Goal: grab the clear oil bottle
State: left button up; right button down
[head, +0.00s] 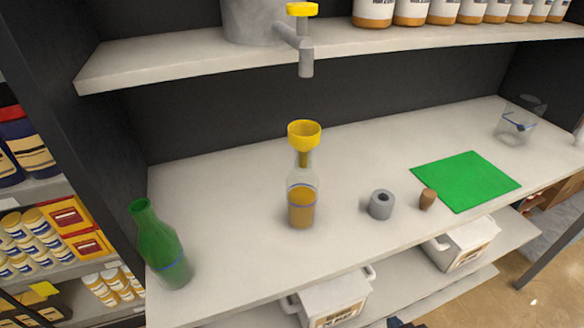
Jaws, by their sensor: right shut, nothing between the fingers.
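The clear oil bottle (301,205) stands upright on the white worktop, left of the middle. It is see-through, with amber oil in its lower part and a blue line around it. A yellow funnel (304,135) sits in its neck. A grey spout (306,62) with a yellow knob hangs from the shelf, above the funnel and apart from it. Only a small grey part at the right edge seems to be my right gripper (579,136); it is shut and empty, far from the bottle. My left gripper is not in view.
A green bottle (160,248) stands at the worktop's left front corner. Right of the oil bottle are a grey ring (381,204), a brown cork (428,199), a green mat (466,181) and a clear beaker (517,122). A shelf (180,64) overhangs the back.

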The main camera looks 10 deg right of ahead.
aim_at(302, 181)
jog(key=j+z, duration=0.2)
jog(key=j, duration=0.45)
jog(key=j+z, duration=0.25)
jog(key=j, duration=0.4)
jog(key=k+j+z, duration=0.2)
jog(key=j, duration=0.45)
jog(key=i, duration=0.1)
